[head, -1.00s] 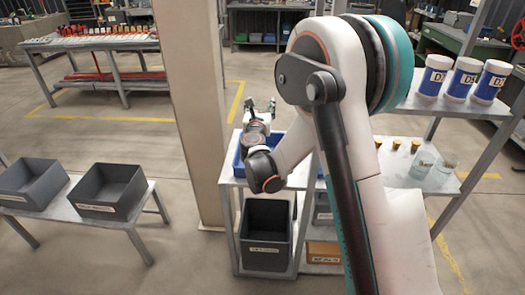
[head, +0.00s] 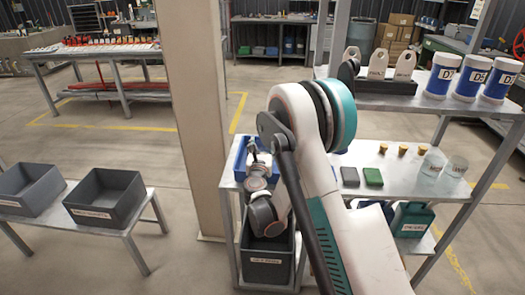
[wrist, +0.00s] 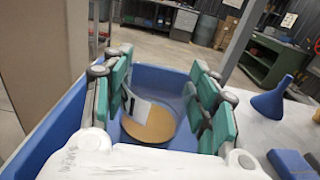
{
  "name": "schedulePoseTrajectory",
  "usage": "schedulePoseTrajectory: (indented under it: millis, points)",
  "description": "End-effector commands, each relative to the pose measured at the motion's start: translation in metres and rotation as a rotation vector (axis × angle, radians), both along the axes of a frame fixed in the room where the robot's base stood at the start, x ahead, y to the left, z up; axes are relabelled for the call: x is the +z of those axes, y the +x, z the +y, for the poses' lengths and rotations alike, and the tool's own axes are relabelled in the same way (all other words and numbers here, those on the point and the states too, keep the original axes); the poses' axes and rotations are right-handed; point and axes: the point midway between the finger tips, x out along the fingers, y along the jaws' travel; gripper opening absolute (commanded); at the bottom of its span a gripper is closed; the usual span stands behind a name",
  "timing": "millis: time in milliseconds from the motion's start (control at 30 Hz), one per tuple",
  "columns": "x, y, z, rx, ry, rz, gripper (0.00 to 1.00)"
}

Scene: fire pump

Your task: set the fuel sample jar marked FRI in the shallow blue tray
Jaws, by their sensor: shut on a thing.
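The shallow blue tray (head: 239,158) stands on the left end of the metal table, partly hidden by my arm. Its blue walls surround my gripper in the wrist view (wrist: 64,122). My gripper (wrist: 165,95) is shut on a jar (wrist: 152,126) with a pale label and a round amber-brown surface. The jar is inside the tray's outline, between the teal finger pads. The lettering on its label cannot be read, and its contact with the tray floor is hidden. In the head view my gripper (head: 257,150) is low at the tray.
Right of the tray are a dark box (head: 350,177), a green box (head: 373,177) and two clear jars (head: 432,163). A blue funnel (wrist: 272,100) stands close right in the wrist view. White-blue containers (head: 442,75) stand on the upper shelf. A pillar (head: 190,110) rises at left.

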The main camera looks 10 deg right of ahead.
Motion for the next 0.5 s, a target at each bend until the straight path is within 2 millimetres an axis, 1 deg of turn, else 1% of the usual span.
schedulePoseTrajectory:
  millis: [33,367,400,467,500]
  points:
    - [-0.0044,-0.0002,0.0,0.0,0.0,0.0,0.04]
    - [-0.0051,-0.0003,0.0,0.0,0.0,0.0,0.04]
    - [-0.0059,-0.0004,-0.0001,0.0,0.0,0.0,0.56]
    - [-0.0055,-0.0004,-0.0001,0.0,0.0,0.0,0.69]
    - [-0.0055,-0.0004,-0.0001,0.0,0.0,0.0,0.74]
